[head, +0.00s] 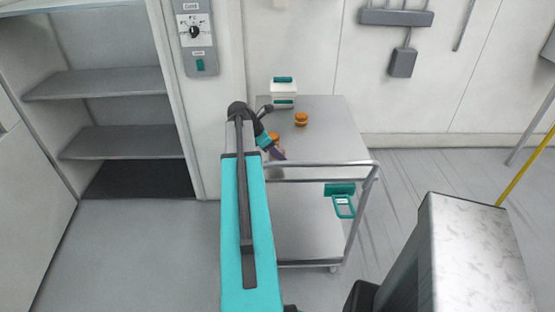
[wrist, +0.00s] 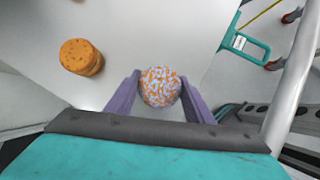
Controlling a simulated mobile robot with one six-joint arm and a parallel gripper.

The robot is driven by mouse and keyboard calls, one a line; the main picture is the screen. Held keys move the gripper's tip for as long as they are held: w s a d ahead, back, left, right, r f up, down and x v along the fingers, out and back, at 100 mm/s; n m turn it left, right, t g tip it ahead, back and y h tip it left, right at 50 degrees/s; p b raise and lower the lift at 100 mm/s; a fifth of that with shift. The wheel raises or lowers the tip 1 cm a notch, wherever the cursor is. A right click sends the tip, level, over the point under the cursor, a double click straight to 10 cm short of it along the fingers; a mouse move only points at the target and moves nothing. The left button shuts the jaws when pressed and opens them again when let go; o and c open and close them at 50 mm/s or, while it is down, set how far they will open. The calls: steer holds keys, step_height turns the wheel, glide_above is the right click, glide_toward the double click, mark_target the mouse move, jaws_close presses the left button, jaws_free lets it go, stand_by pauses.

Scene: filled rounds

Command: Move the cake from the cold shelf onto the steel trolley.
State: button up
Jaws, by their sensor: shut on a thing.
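My gripper (wrist: 160,82) is shut on a round orange cake with pale speckles (wrist: 160,88). The cake sits between the two purple fingers. In the head view my gripper (head: 272,147) is over the near left part of the steel trolley's top (head: 335,146), with the held cake (head: 274,135) partly hidden by it. I cannot tell whether the held cake touches the top. A second, plain orange cake (head: 301,119) stands on the trolley, apart from my gripper; it also shows in the wrist view (wrist: 81,57). The cold shelf (head: 105,82) at left shows bare boards.
A white box with teal parts (head: 284,88) stands at the trolley's back left. A teal handle with a tag (head: 342,200) hangs at the front right. The right side of the top is clear. A pale speckled block (head: 475,255) is at lower right.

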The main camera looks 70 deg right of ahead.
steer(key=shift+f+p, duration=0.65)
steer(key=shift+f, duration=1.1)
steer(key=shift+f, duration=0.1)
steer(key=o, duration=0.7)
steer(key=b+v, duration=0.2)
steer(key=v, duration=1)
